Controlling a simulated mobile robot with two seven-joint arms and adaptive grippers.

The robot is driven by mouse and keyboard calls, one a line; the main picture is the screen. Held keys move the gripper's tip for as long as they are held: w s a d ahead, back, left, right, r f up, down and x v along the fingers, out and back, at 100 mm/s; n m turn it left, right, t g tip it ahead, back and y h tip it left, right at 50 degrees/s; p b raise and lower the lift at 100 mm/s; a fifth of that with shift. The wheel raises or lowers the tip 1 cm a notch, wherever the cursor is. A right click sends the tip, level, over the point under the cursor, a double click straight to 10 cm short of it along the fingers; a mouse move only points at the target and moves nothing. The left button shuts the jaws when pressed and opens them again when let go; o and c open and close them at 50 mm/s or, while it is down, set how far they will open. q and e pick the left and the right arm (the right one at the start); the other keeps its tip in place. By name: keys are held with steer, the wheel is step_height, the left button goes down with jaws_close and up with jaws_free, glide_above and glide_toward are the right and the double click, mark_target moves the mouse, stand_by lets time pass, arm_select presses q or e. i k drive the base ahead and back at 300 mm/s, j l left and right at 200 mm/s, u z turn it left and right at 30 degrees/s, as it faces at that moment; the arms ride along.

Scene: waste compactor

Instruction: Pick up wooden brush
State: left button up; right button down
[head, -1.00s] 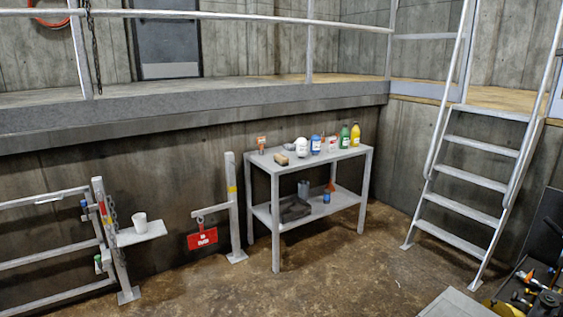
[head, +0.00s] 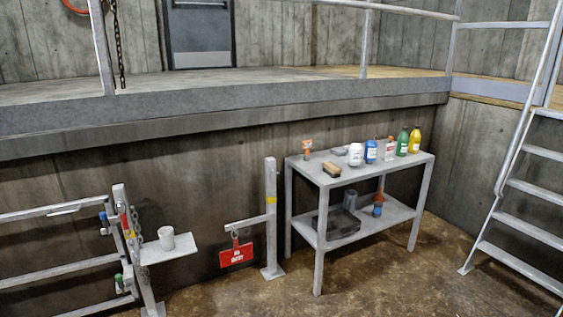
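A small brush-like block (head: 331,169) with a tan wooden top and a dark underside lies near the front left corner of the grey table's top shelf (head: 346,176). It looks like the wooden brush. Behind and beside it stand a small orange-and-white item (head: 306,147), a white container (head: 355,154), a blue container (head: 371,151), a white and red bottle (head: 389,148), a green bottle (head: 402,142) and a yellow bottle (head: 414,140). Neither of my grippers is in view.
The lower shelf holds a dark tray (head: 338,225) and small items. Left of the table stand a post (head: 271,220) with a red sign (head: 236,254) and a railing with a small shelf (head: 175,249) bearing a white cup (head: 166,238). A ladder (head: 525,190) is at right. Floor in front is partly clear.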

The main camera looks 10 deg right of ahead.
mark_target(333, 171)
steer(key=i+z, duration=0.4)
steer(key=i, duration=0.15)
steer(key=i+z, duration=0.35)
steer(key=i, duration=0.2)
steer(key=i+j+z, duration=0.4)
steer(key=i, duration=0.15)
